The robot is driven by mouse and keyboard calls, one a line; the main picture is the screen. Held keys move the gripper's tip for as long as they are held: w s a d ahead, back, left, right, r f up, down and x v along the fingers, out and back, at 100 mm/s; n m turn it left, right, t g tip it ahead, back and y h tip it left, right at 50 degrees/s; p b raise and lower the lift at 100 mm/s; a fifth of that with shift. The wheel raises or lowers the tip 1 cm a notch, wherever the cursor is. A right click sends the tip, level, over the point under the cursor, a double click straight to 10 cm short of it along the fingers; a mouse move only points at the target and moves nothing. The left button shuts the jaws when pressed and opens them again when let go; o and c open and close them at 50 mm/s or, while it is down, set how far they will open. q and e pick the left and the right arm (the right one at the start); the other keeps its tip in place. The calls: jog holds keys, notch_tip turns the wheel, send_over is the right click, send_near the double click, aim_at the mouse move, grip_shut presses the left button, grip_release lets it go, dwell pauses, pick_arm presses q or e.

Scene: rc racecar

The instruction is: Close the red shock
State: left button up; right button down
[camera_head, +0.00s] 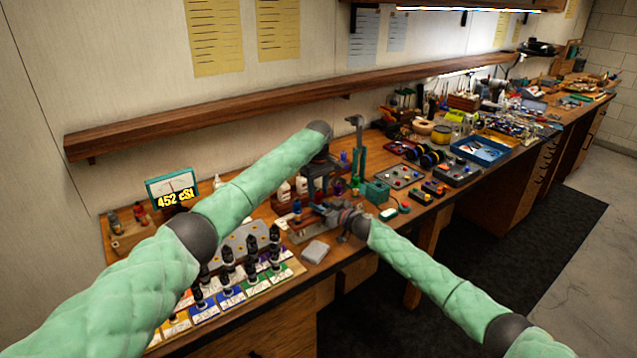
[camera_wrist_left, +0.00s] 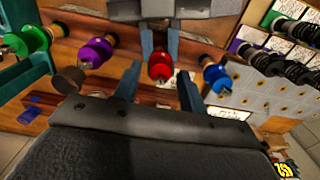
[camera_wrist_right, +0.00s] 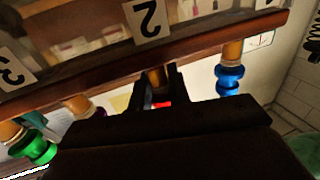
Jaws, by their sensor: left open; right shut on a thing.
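The red shock (camera_wrist_left: 160,68) hangs in a wooden rack, seen end-on in the left wrist view between my open left fingers (camera_wrist_left: 158,92), with no clear contact. In the right wrist view a small red part of it (camera_wrist_right: 161,104) shows between my right fingers (camera_wrist_right: 158,88). My right gripper is shut on the red shock, beneath a tan cylinder (camera_wrist_right: 157,78) and the "2" label (camera_wrist_right: 149,20). The rest of the shock is hidden there. In the head view my left gripper comes from above, and my right gripper (camera_head: 337,213) reaches in low from the right.
A blue shock (camera_wrist_left: 215,76) hangs beside the red one; purple (camera_wrist_left: 95,52) and green (camera_wrist_left: 25,42) shocks hang on the other side. Black-topped shocks stand on coloured cards (camera_head: 230,290) at the front left of the bench. A meter (camera_head: 172,188) reads "452 cSt".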

pick_arm(q)
jog(key=shift+f, duration=0.1)
jog(key=shift+c, duration=0.2)
grip_shut()
jog(key=m, duration=0.9)
jog(key=shift+m, duration=0.3)
jog(key=m, duration=0.9)
jog(key=shift+o, duration=0.6)
grip_release()
